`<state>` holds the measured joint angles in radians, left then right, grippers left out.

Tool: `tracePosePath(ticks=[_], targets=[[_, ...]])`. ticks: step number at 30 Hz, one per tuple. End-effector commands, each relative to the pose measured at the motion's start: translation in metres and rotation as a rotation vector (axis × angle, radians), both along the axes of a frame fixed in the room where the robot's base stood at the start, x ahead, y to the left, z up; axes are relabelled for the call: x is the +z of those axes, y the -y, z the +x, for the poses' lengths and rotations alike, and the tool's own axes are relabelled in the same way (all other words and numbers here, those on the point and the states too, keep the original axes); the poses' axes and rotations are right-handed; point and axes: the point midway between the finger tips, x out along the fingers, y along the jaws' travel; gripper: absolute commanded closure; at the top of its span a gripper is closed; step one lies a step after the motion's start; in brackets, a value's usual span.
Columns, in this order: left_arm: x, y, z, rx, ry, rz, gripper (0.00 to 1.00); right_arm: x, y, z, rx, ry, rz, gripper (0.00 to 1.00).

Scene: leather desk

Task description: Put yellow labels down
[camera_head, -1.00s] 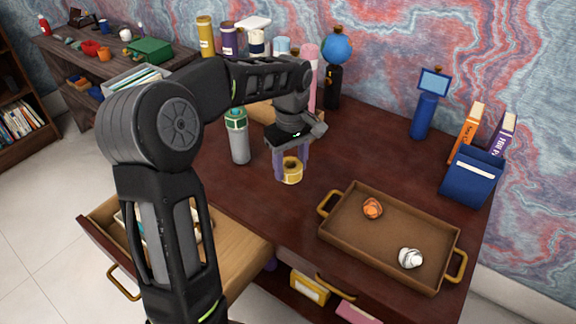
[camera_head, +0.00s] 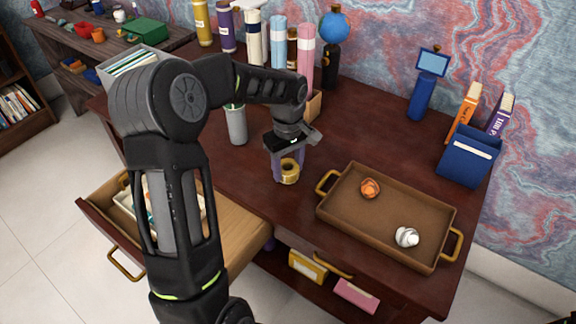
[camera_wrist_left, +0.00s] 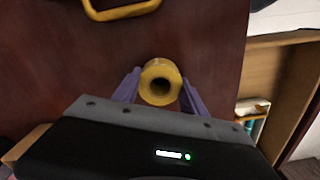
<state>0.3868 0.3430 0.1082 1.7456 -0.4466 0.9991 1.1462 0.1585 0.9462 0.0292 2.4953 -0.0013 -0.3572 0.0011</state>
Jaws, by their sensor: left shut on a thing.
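The yellow labels are a roll (camera_head: 289,171) with a hole through its middle, over the desk to the left of the brown tray. In the left wrist view the roll (camera_wrist_left: 160,81) sits between two purple fingers. My left gripper (camera_head: 288,170) is shut on the roll, pointing down. The roll is at or very near the desk top (camera_head: 345,130); I cannot tell whether it touches.
A brown tray (camera_head: 335,225) holds an orange crumpled item (camera_head: 370,188) and a white one (camera_head: 406,237). An open drawer (camera_head: 235,228) juts out at the front left. A blue holder (camera_head: 468,165) stands at the right.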

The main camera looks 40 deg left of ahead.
Motion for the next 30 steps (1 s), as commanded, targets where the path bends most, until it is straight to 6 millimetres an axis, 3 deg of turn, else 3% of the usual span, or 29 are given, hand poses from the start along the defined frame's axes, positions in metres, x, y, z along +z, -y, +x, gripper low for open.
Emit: tracePosePath(ticks=[8,9,16,25,30], targets=[[-0.004,0.0,0.0,-0.001,0.0,0.001,0.9,-0.004,0.0,0.0,0.0,0.0,0.0,0.64],[-0.003,0.0,0.0,-0.001,0.001,0.001,0.49,-0.003,0.0,0.0,0.0,0.0,0.0,0.64],[-0.002,0.0,0.0,-0.001,0.0,0.0,0.3,-0.002,0.0,0.0,0.0,0.0,0.0,0.64],[-0.001,0.0,0.0,0.0,0.0,0.001,0.28,-0.001,0.0,0.0,0.0,0.0,0.0,0.64],[0.011,0.0,0.001,0.0,0.003,0.002,0.28,0.0,0.0,0.0,0.0,0.0,0.0,0.64]])
